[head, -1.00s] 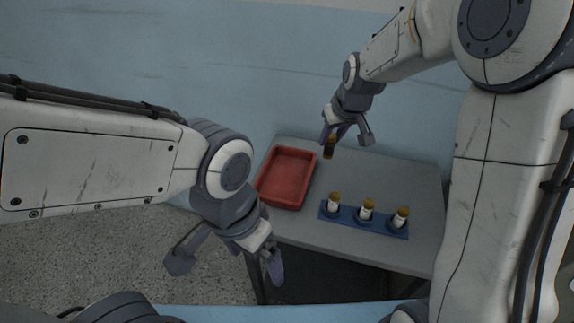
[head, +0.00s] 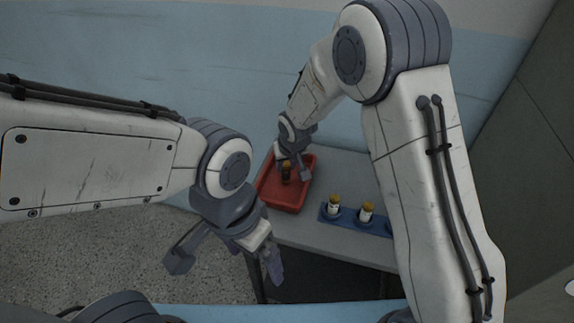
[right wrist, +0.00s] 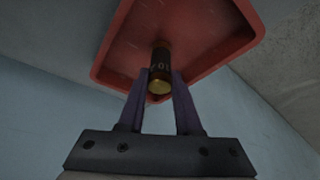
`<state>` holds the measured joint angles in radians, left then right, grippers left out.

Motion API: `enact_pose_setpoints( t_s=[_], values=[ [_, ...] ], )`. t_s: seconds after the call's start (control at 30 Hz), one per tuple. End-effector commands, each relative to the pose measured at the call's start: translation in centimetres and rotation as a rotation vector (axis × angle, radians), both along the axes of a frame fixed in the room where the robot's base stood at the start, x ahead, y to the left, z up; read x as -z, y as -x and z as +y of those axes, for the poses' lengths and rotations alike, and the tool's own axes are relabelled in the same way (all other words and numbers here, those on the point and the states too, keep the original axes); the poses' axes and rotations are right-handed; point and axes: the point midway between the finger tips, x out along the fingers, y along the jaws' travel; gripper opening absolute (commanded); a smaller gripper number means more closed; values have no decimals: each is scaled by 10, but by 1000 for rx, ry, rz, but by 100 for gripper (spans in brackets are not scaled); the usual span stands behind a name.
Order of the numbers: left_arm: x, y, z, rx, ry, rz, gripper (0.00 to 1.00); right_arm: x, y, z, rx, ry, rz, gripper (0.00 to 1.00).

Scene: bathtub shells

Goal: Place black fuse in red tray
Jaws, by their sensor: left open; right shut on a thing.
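The black fuse (head: 286,171), dark with a gold-coloured end, is held between the fingers of my right gripper (head: 291,166). In the head view it is over the red tray (head: 280,203), inside the outline of its rim. In the right wrist view the two fingers (right wrist: 158,88) grip the black fuse (right wrist: 160,66) against the red floor of the tray (right wrist: 205,45). I cannot tell whether the fuse touches the tray floor. My left gripper (head: 225,262) is open and empty, in front of the table's left side.
A blue holder (head: 347,219) with white, gold-topped fuses (head: 334,205) (head: 366,212) stands right of the tray on the grey table (head: 345,168). My right arm hides the holder's right end. The table between tray and holder is clear.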

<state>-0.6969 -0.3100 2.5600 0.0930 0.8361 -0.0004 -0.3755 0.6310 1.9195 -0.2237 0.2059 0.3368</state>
Motion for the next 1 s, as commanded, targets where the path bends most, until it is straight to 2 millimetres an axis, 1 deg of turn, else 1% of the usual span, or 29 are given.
enact_pose_setpoints(
  t_s=[0.07,0.27,0.4,0.43,0.47,0.5,0.83,0.93,1.0],
  values=[
    [0,0,0,0,0,0,100,3,0,0,1,0,0,0],
    [0,0,0,0,0,0,100,3,0,0,1,-1,-1,0],
    [5,0,0,0,0,0,100,8,0,0,1,-1,-1,0],
    [3,0,0,0,0,0,100,6,0,0,1,-1,-1,44],
    [3,0,0,0,0,0,100,5,0,0,1,0,0,56],
    [3,0,0,0,0,0,100,5,0,0,1,0,0,63],
    [1,0,0,0,0,0,100,3,0,0,1,0,0,63],
    [0,0,0,0,0,0,100,-4,2,-1,0,-1,-3,63],
    [0,0,0,0,0,0,100,-14,6,-1,1,-2,-5,63]
  ],
)
